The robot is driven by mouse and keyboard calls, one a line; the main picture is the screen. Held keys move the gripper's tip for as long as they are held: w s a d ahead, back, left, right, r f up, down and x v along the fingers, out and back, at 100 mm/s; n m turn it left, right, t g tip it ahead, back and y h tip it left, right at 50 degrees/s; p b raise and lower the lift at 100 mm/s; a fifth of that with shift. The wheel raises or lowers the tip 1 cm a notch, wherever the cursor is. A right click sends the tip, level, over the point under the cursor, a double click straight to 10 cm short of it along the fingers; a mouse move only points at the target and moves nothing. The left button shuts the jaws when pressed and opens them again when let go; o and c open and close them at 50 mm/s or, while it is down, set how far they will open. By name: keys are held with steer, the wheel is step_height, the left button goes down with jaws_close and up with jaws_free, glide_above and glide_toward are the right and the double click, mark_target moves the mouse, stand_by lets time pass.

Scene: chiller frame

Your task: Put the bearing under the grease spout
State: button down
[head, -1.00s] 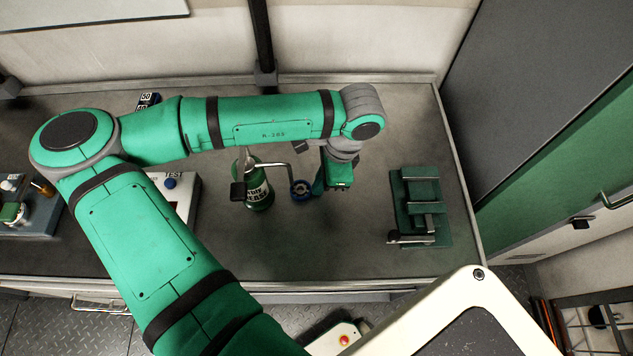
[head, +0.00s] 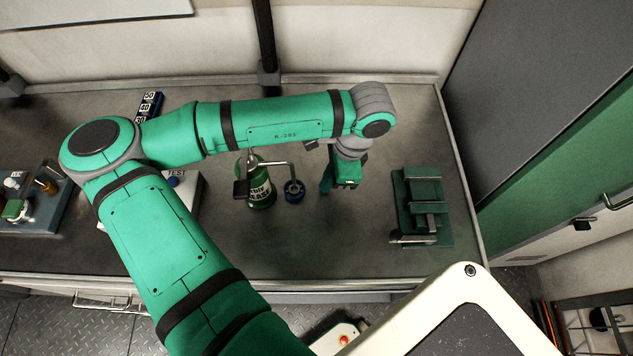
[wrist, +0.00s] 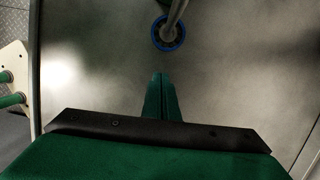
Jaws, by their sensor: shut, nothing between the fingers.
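A green vise-like fixture (head: 423,207) stands on the right of the bench. A white TEST box (head: 190,190) and a blue tray (head: 35,205) with small items are at left. A dark number block (head: 149,105) lies at the back left. The bench between gripper and fixture is clear.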

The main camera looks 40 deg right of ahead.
steer(key=v, duration=1)
steer(key=shift+s+d, duration=0.25)
steer(key=shift+d, duration=0.05)
